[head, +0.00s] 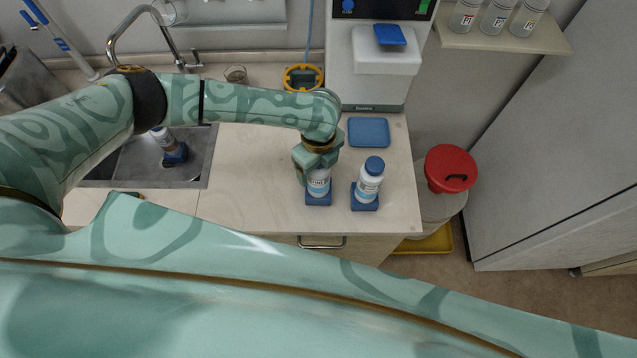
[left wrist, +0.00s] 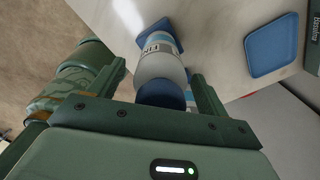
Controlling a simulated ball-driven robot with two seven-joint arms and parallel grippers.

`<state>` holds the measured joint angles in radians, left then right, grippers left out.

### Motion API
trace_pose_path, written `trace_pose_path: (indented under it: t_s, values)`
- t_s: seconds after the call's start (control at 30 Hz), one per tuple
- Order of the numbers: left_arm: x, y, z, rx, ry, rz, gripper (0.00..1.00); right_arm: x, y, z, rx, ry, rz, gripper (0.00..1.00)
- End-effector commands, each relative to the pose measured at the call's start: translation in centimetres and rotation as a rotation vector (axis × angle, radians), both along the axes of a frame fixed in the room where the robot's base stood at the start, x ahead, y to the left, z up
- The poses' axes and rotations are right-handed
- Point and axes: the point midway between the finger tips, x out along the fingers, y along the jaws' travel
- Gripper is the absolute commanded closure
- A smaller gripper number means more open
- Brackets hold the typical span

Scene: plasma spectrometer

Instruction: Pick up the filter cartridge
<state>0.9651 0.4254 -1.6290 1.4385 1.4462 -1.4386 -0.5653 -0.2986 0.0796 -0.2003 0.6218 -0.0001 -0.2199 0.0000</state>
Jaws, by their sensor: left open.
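A white bottle-shaped cartridge (head: 318,185) with a printed label stands on a small blue base on the counter. My left gripper (head: 317,168) is over it from above, and its top is hidden there. In the left wrist view the cartridge (left wrist: 160,66) shows a blue cap toward me, lying between the two open fingers of the gripper (left wrist: 157,82). I cannot tell whether either finger touches it. A similar white bottle (head: 369,182) with a blue cap stands on another blue base just to the right.
A blue square pad (head: 369,132) lies behind the bottles, in front of a white instrument (head: 374,75). A sink (head: 190,160) at left holds another bottle (head: 163,140). A red-lidded bin (head: 450,168) stands right of the counter. The counter (head: 245,190) left of the gripper is clear.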

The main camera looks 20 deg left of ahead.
Motion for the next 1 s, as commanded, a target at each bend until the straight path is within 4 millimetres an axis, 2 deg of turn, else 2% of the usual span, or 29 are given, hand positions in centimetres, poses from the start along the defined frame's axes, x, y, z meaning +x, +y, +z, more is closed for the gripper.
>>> trace_pose_path:
  t_s: [0.23,0.27,0.53,0.83,1.0]
  values:
    - [0.0,0.0,-0.4,-0.001,-0.001,0.0,0.23,-0.1,0.0,-0.1,0.0,0.002,0.0,0.78]
    - [0.0,0.0,-0.4,-0.001,-0.001,0.0,0.25,-0.1,0.0,0.0,0.0,0.002,0.0,0.78]
    - [0.0,0.0,-0.3,-0.001,-0.001,0.0,1.0,-0.2,0.0,-0.1,0.0,0.003,0.0,0.78]
    - [0.1,0.0,-0.1,-0.001,-0.002,0.0,1.0,-0.2,0.0,-0.1,0.0,0.004,0.0,0.78]
    - [0.1,0.0,0.7,-0.002,-0.003,0.001,1.0,-0.3,0.0,0.0,0.0,0.004,0.0,0.78]
